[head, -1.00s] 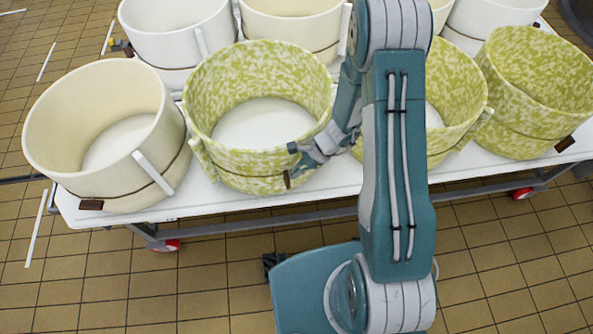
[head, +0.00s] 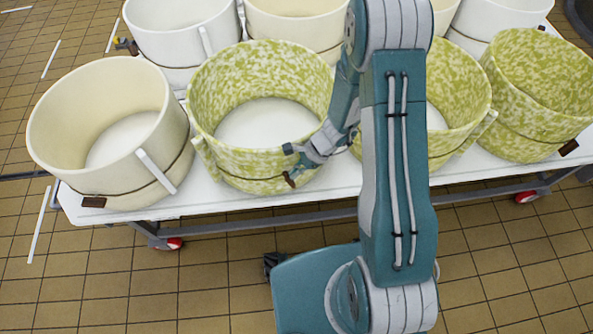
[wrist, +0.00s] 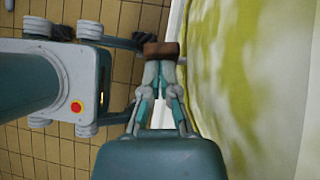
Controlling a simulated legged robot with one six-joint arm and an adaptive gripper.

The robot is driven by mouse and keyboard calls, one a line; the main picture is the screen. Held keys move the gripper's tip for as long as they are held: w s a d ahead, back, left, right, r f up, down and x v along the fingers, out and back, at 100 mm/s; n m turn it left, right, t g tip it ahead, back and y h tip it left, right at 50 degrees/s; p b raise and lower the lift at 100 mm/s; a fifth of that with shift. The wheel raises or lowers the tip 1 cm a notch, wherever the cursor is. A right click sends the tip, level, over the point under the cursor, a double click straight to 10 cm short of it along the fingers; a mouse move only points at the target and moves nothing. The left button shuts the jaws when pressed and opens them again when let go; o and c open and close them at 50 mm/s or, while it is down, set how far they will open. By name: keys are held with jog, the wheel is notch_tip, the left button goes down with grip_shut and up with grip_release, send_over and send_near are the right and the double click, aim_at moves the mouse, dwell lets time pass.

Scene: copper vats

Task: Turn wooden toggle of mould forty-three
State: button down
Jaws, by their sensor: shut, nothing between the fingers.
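A pale green and cream mottled mould (head: 235,160) stands on the white table, second from left in the front row. Its small brown wooden toggle (head: 290,180) is low on its near right side. In the wrist view the toggle (wrist: 161,50) lies across the tips of my gripper (wrist: 160,66). My gripper (head: 292,160) is shut with nothing between its fingers. Its tips are at the toggle and seem to touch it. In the head view the toggle stands steep and slightly tilted. No mould number is readable.
A cream mould (head: 105,130) stands left, with a brown toggle (head: 93,202) lying level. Two more green mottled moulds stand right, one partly behind my arm. White and cream vats fill the back row. The table edge (head: 230,203) is in front, with tiled floor (head: 180,285) below.

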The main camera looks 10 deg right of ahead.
jog(key=shift+s+a+r, duration=0.1)
jog(key=shift+a, duration=0.3)
dwell(0.6)
